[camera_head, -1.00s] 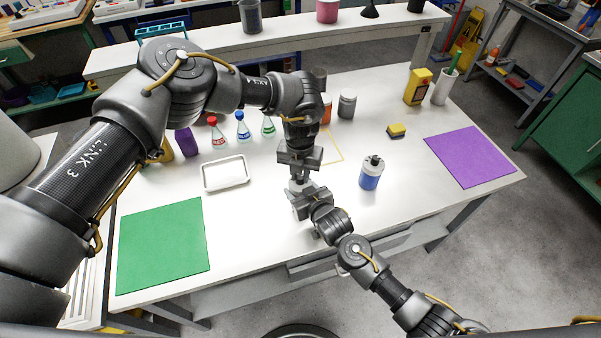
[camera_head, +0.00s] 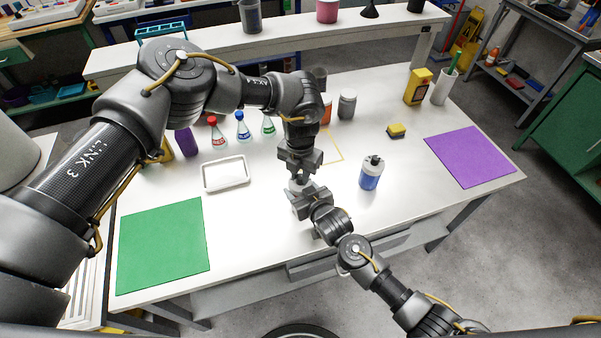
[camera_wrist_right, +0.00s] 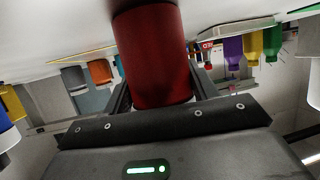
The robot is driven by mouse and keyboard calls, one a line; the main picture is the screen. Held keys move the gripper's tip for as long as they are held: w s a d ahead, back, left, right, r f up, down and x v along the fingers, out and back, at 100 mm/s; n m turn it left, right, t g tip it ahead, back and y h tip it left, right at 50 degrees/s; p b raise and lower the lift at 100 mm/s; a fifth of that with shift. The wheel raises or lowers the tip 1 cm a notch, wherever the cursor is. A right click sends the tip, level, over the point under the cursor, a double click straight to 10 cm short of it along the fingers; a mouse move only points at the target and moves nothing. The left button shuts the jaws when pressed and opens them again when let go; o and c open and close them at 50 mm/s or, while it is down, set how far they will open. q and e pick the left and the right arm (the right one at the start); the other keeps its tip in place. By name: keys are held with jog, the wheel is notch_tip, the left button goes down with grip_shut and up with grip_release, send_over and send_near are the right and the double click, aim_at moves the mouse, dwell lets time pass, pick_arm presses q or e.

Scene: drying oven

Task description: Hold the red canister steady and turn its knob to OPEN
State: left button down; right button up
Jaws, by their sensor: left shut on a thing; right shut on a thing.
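The red canister (camera_wrist_right: 155,58) fills the upper middle of the right wrist view, between the two fingers of my right gripper (camera_wrist_right: 160,92), which is shut on its body. In the head view my right gripper (camera_head: 300,199) reaches in from the front. My left gripper (camera_head: 300,176) points down from above, directly over the right one, and is shut on the knob at the canister's top. The knob, its marking and most of the canister are hidden by the grippers in the head view.
A white tray (camera_head: 225,173) and several small flasks (camera_head: 241,128) are to the left. A green mat (camera_head: 162,245) and a purple mat (camera_head: 470,156) lie at the sides. The front right tabletop is clear.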

aim_at(300, 176)
pick_arm(q)
jog(key=c, duration=1.2)
grip_release()
jog(key=shift+c, duration=0.2)
notch_tip(300, 176, up, 12)
pick_arm(e)
jog(key=o, duration=1.1)
